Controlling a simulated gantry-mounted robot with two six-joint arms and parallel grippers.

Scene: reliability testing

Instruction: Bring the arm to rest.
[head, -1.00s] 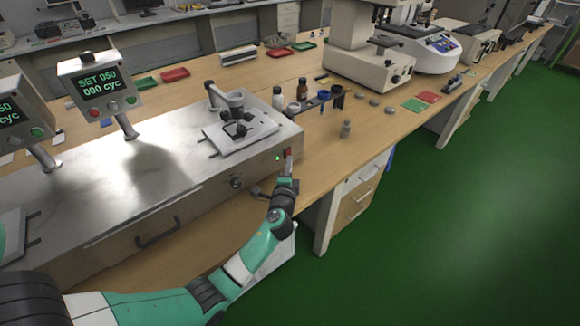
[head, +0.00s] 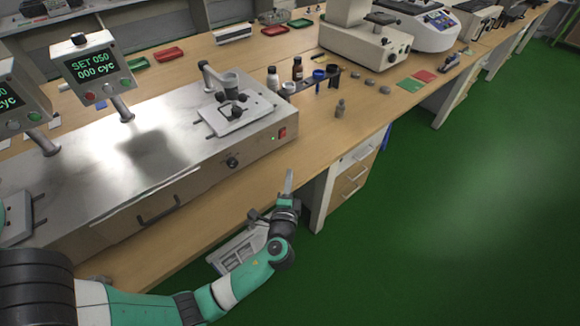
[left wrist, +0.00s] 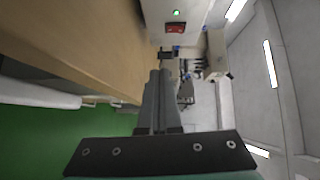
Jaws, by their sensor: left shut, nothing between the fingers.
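My left arm comes in from the lower left in the head view. Its gripper (head: 288,183) is shut and empty, with the fingers pointing up, in front of the bench's front edge and below the right end of the metal test machine (head: 150,160). In the left wrist view the closed fingers (left wrist: 158,80) point toward the machine's red switch (left wrist: 175,28) and its lit green lamp. In the head view the red switch (head: 282,132) is clear of the gripper, apart from it. My right gripper does not show.
A display box (head: 97,70) reads "SET 050 000 cyc". Bottles (head: 297,70), a small metal weight (head: 340,108) and a microscope (head: 365,45) stand on the wooden bench. A drawer cabinet (head: 350,178) is right of the gripper. The green floor (head: 460,200) is open.

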